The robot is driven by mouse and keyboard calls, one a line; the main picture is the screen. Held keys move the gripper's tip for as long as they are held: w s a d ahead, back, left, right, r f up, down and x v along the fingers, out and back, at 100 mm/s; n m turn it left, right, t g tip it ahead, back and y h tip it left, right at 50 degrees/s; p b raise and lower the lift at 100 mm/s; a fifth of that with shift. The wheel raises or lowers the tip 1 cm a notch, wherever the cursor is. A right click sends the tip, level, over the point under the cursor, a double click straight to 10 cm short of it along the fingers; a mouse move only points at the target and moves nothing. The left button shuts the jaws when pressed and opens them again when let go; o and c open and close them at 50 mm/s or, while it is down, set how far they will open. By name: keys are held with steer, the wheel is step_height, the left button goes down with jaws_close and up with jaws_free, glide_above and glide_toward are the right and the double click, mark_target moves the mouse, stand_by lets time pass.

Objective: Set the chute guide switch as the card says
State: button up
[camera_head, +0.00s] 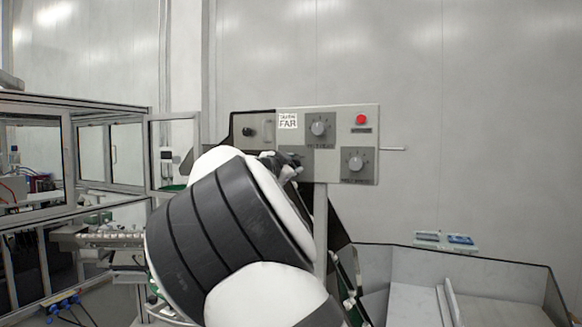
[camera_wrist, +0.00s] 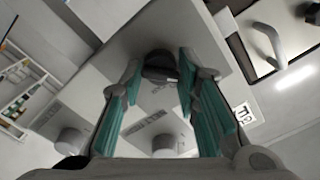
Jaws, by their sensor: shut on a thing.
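A grey control panel (camera_head: 336,143) stands at the centre in the head view. A white card (camera_head: 288,121) at its upper left reads FAR below a smaller line that I cannot read. My gripper (camera_head: 282,165) is at the panel's lower left and hides that part. In the wrist view, the teal finger pads of my gripper (camera_wrist: 161,75) close on both sides of a dark switch knob (camera_wrist: 160,63). The knob's label and exact setting cannot be read, as the fingers cover much of it.
Dials (camera_head: 319,126) and (camera_head: 356,160) and a red button (camera_head: 361,119) sit close by on the panel. A grey bin (camera_head: 500,285) stands at the lower right. A framed glass enclosure (camera_head: 70,150) is at the left.

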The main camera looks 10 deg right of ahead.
steer(key=shift+m, duration=0.3)
steer(key=shift+w+d+m+b, duration=0.1)
steer(key=shift+m+b, duration=0.7)
steer(key=m+b, duration=0.2)
steer(key=m, duration=0.3)
steer(key=shift+m, duration=0.4)
steer(key=m+b, duration=0.2)
steer(key=m, duration=0.2)
steer(key=shift+b, duration=0.3)
steer(key=shift+m+b, duration=1.05)
steer(key=shift+m, duration=0.85)
steer(key=o, duration=1.2)
steer(key=shift+a, duration=0.2)
